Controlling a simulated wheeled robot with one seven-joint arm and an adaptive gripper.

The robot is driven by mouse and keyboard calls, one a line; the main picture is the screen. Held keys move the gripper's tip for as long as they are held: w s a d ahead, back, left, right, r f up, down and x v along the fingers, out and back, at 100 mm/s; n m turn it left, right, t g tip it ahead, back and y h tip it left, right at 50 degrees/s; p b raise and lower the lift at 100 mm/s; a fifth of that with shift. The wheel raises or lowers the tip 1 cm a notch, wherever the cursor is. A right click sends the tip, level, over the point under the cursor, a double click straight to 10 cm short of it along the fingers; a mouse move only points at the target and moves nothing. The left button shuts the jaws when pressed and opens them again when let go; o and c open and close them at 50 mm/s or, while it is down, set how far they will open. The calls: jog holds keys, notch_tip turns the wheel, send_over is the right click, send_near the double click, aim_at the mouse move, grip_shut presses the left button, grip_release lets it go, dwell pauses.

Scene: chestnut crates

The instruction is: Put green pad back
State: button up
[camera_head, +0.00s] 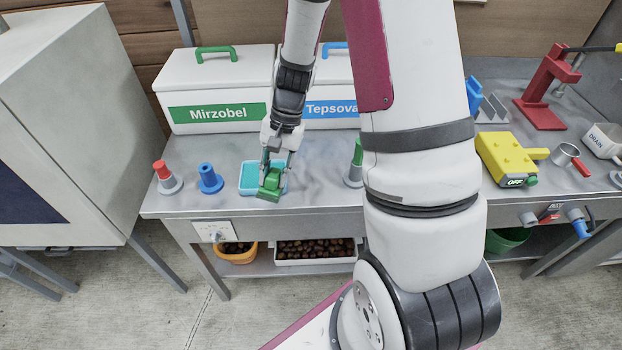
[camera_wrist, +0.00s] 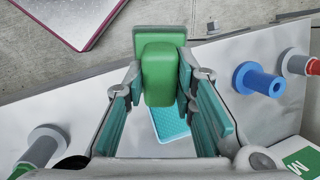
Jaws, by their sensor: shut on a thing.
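The green pad (camera_head: 269,189) is a green block with a wider flat plate at one end. My gripper (camera_head: 277,168) is shut on it, with the teal fingers on both sides of its block part. In the wrist view the green pad (camera_wrist: 160,72) sits between the fingers. A light blue tray (camera_head: 248,174) lies on the bench beneath and behind the pad, partly covered by it. The tray also shows below the pad in the wrist view (camera_wrist: 170,124). The pad appears held above the tray's front edge; the exact gap cannot be told.
A red-topped peg (camera_head: 162,174) and a blue peg (camera_head: 208,178) stand left of the tray. A green-topped peg (camera_head: 355,165) stands to its right. White bins marked Mirzobel (camera_head: 200,88) and Tepsova (camera_head: 328,85) stand behind. The metal bench (camera_head: 318,185) is bare between tray and green-topped peg.

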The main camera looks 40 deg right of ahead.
jog(key=w+d+r+n+h, duration=0.2)
jog(key=d+h, duration=0.2)
jog(key=d, duration=0.9)
jog(key=shift+n+t, duration=0.3)
jog(key=f, duration=1)
jog(key=shift+w+d, duration=0.1)
jog(key=shift+w, duration=0.15)
jog(key=o, duration=1)
jog(key=shift+o, duration=0.2)
jog(key=shift+r, duration=0.1)
